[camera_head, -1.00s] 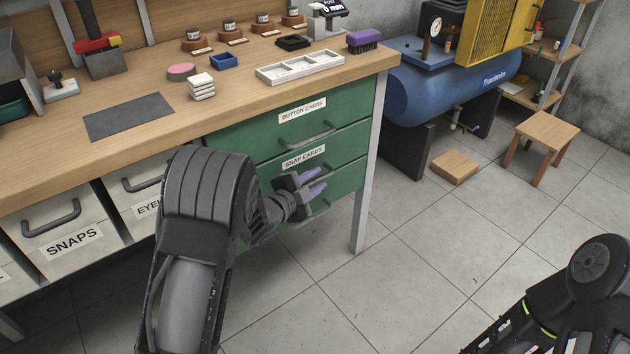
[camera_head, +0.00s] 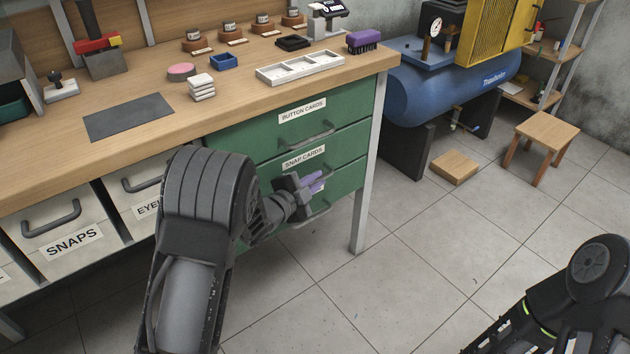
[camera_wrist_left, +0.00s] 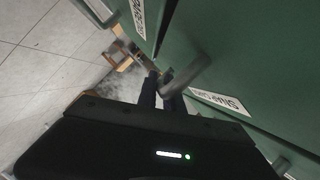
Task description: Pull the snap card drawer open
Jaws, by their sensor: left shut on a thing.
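The snap card drawer (camera_head: 345,152) is the green drawer labelled SNAP CARDS, below the BUTTON CARDS drawer. Its front looks flush with the other fronts. My left gripper (camera_head: 314,182) is at this drawer's front, its purple fingertips close together and covering the handle in the head view. In the left wrist view, the dark fingers (camera_wrist_left: 162,92) are shut around the grey bar handle (camera_wrist_left: 190,74), beside the SNAP CARDS label (camera_wrist_left: 219,101). My right arm shows at the lower right of the head view, but its gripper is out of frame.
Another handle (camera_head: 316,215) sits just below my left gripper. The table leg (camera_head: 365,210) stands right of the drawers. The tiled floor (camera_head: 420,260) in front is clear. A blue compressor (camera_head: 440,90) and a stool (camera_head: 545,130) stand farther right.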

